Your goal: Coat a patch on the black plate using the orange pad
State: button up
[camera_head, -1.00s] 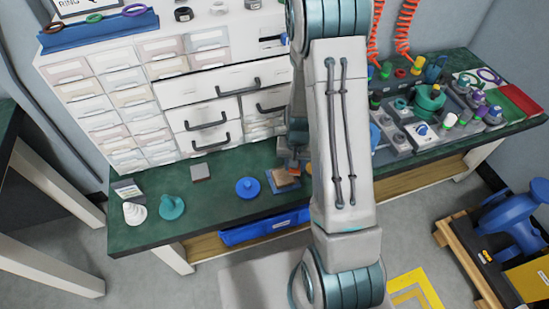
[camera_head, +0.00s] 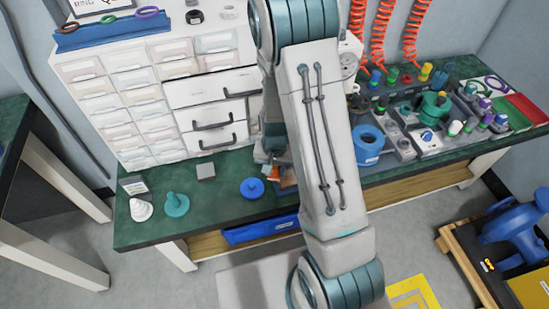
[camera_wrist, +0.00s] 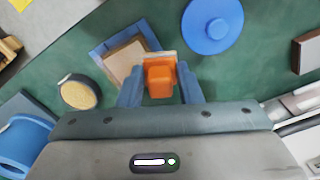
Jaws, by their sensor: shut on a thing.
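My gripper (camera_wrist: 160,88) is shut on the orange pad (camera_wrist: 160,76), a small orange block between its blue-grey fingers in the wrist view. The pad is over the near edge of a tan square in a blue tray (camera_wrist: 100,54); I cannot tell whether they touch. In the head view my arm hides most of the tray, and a bit of orange (camera_head: 273,173) shows at the gripper. A small square plate with a grey top and dark edge (camera_head: 206,171) lies left of the gripper, seen also in the wrist view (camera_wrist: 306,52). It may be the black plate; no other fits.
A blue knobbed disc (camera_head: 252,188) stands between plate and tray. Teal (camera_head: 176,204) and white (camera_head: 141,209) knobbed pieces stand at left. White drawers (camera_head: 212,125) rise behind. A round tan-topped tin (camera_wrist: 78,93) and blue ring (camera_head: 367,145) lie beyond the tray. Green bench is clear around the plate.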

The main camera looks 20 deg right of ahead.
jog(key=shift+r+p, duration=2.15)
jog(key=shift+r, duration=1.05)
jog(key=shift+f+b, duration=0.2)
jog(key=shift+b, duration=0.25)
jog(key=shift+s+f+b, duration=0.1)
jog(key=shift+f+b, duration=0.05)
jog(key=shift+b, duration=0.4)
jog(key=s+b, duration=0.1)
jog(key=b, duration=0.2)
jog(key=shift+s, duration=0.15)
